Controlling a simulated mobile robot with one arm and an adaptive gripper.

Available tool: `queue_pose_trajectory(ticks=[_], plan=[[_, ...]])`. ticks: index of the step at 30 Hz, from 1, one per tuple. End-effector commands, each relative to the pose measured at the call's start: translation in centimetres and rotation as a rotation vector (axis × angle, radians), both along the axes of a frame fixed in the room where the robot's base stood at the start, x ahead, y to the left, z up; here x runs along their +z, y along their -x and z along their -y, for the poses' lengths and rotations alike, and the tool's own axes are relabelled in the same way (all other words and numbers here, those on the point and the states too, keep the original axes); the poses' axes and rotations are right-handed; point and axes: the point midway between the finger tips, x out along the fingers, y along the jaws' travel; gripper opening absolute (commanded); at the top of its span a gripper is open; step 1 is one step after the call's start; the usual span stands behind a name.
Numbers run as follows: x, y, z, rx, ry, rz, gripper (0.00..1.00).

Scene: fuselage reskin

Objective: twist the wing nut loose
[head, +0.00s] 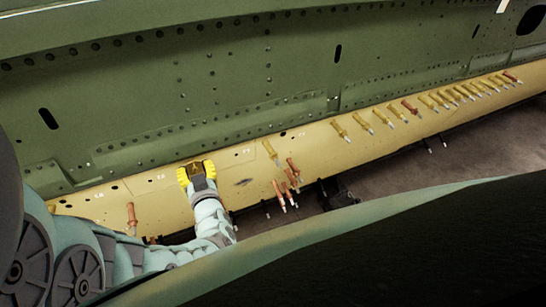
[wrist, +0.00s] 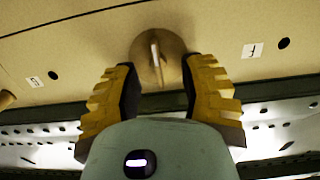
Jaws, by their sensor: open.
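The wing nut (wrist: 156,58) shows in the wrist view as a tan round body with a pale upright wing seen nearly edge-on, set against the cream strip (wrist: 85,45). My gripper (wrist: 160,72) is open, with its yellow, black-padded fingers on either side of the wing nut. Gaps show between the wing and both pads, and nothing is held. In the head view my gripper (head: 196,172) is at the cream strip (head: 330,160), left of the middle. I cannot make out the wing nut there; the gripper hides that spot.
Several orange fasteners (head: 291,172) stick out of the strip to the right of my gripper, and one (head: 131,214) to the left. A row of yellow fasteners (head: 382,117) runs farther right. A green riveted panel (head: 240,80) rises above the strip.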

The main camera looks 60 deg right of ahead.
Motion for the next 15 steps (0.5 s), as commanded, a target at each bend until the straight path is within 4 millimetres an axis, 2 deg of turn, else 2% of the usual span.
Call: queue_pose_trajectory(ticks=[2, 15], plan=[[0.0, 0.12, 0.09, -0.003, 0.0, 0.0, 0.44], [0.02, 0.07, 0.06, -0.002, 0.001, 0.001, 0.0]])
